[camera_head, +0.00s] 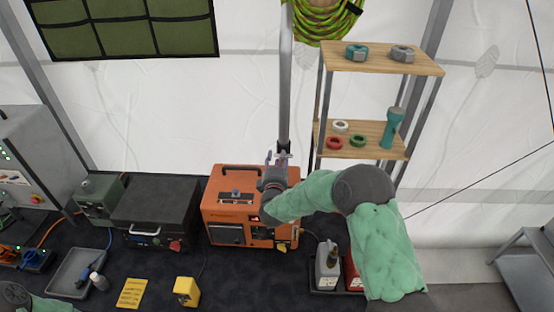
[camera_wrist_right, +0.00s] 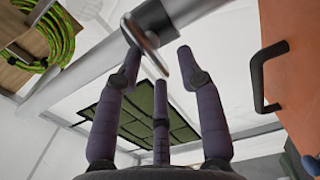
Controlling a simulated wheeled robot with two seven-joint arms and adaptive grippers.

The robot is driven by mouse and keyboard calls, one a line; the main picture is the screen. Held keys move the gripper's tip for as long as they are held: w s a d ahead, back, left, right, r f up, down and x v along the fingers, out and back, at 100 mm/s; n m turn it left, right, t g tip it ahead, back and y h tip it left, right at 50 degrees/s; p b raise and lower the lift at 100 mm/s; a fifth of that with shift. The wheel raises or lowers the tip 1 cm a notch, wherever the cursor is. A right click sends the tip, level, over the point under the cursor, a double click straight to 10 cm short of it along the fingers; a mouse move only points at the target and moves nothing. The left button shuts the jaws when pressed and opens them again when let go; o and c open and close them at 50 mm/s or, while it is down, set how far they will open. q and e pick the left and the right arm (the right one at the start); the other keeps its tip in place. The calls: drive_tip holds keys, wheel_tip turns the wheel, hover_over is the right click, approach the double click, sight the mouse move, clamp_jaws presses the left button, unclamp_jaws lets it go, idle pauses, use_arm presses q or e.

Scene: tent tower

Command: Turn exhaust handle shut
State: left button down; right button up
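The exhaust handle is a silver metal lever (camera_wrist_right: 143,42) on a dark clamp or hub on the grey pipe, seen in the right wrist view. In the head view it shows small at the foot of the upright pipe (camera_head: 284,100), just above the orange machine, partly hidden by my gripper. My right gripper (camera_head: 277,160) is at the handle. In the wrist view its dark fingers (camera_wrist_right: 158,70) stand apart, with the lever's free end between the fingertips. I cannot tell whether they touch it. My left gripper is not in view; only part of my left arm shows at bottom left.
The orange machine (camera_head: 220,213) with a top carry handle stands right under my right gripper. A shelf (camera_head: 380,58) is to the right. A black case (camera_head: 155,205) stands left. Bottles (camera_head: 327,270) stand in a tray below my right forearm.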

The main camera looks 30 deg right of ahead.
drive_tip(key=shift+r, duration=0.1)
drive_tip(key=v, duration=1.2)
idle(0.4)
